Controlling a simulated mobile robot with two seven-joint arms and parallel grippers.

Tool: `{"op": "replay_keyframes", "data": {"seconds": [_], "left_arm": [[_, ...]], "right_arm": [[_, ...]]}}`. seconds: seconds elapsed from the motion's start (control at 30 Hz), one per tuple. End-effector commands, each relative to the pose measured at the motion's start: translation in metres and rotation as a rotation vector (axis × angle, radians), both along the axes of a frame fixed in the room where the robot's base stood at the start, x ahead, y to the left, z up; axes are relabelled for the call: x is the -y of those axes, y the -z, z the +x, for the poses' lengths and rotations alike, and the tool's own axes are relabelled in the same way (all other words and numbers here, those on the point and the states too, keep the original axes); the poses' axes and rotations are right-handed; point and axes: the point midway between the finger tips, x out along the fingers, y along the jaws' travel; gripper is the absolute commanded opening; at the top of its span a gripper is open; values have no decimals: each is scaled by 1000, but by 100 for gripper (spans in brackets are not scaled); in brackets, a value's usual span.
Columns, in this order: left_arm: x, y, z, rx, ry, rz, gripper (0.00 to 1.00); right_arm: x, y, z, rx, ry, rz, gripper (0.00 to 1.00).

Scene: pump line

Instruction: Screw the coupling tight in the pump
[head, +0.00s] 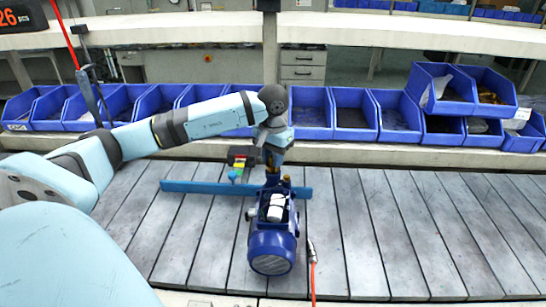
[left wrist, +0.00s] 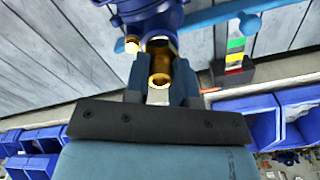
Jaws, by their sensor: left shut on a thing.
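The dark blue pump (head: 271,252) stands on the slatted conveyor in the middle of the head view, and part of its body (left wrist: 150,12) shows at the top of the left wrist view. The brass coupling (left wrist: 160,68) is at the pump's near end in the left wrist view, in line with the pump's port. My left gripper (head: 273,162) is above the far end of the pump. In the left wrist view its two fingers (left wrist: 162,84) are shut on the coupling, one on each side. How deep the coupling sits is hidden. My right gripper is not in view.
A blue bar (head: 205,187) lies across the conveyor behind the pump. A small red, yellow and green light stack (head: 238,166) stands by it. An orange cable (head: 313,272) runs to the pump's right. Blue bins (head: 310,115) line the back shelf. The conveyor's right side is clear.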

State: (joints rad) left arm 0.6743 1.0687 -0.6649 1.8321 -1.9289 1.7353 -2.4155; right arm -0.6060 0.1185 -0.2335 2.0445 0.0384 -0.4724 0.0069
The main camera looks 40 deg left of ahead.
Motion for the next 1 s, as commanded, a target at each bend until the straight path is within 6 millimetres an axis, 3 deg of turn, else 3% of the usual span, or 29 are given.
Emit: {"op": "replay_keyframes", "data": {"seconds": [0.17, 0.2, 0.3, 0.67, 1.0], "left_arm": [[0, 3, 0, 0, 0, 0, 0], [0, 2, 0, 0, 0, 0, 31], [0, 2, 0, 0, 0, 0, 54], [0, 0, 0, 0, 0, 0, 54], [0, -23, 0, 1, 0, 0, 54]], "right_arm": [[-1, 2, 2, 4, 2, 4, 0], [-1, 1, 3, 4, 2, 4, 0], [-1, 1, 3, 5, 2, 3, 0], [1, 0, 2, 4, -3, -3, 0], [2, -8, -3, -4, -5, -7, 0]]}}
